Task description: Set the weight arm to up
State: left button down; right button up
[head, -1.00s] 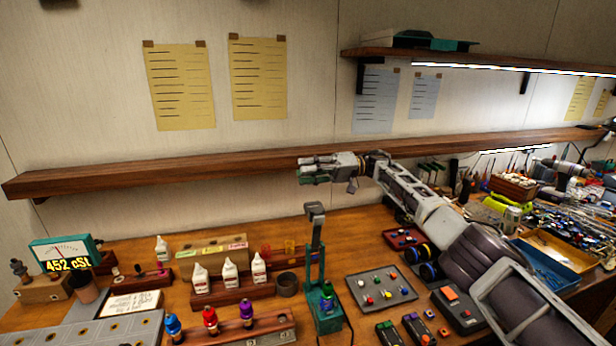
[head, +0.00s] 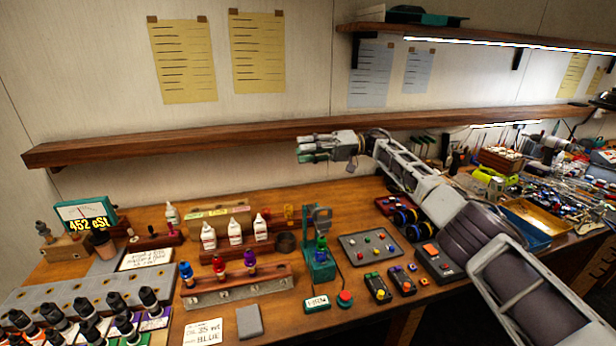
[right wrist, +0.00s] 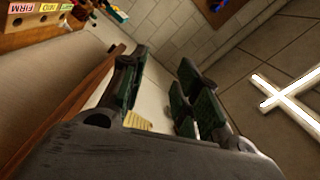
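The device with the weight arm is a green stand (head: 319,264) on the bench, holding a small dark green-capped bottle. Its grey arm (head: 319,217) shows at the top of the stand, low and compact, about level with the tops of the white bottles. My right gripper (head: 312,149) is in the air above and behind the stand in the picture, pointing left and apart from the arm. In the right wrist view its dark green fingers (right wrist: 160,95) are spread with nothing between them. The stand is not visible in that view. My left gripper is not in view.
A wooden shelf (head: 210,139) runs along the wall close behind my right gripper. White bottles (head: 235,232) and a rack of coloured bottles (head: 238,286) stand left of the stand. A grey button tray (head: 372,245) and a red button (head: 345,297) lie to its right and front.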

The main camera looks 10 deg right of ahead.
aim_at(322, 223)
jog(key=k, duration=1.2)
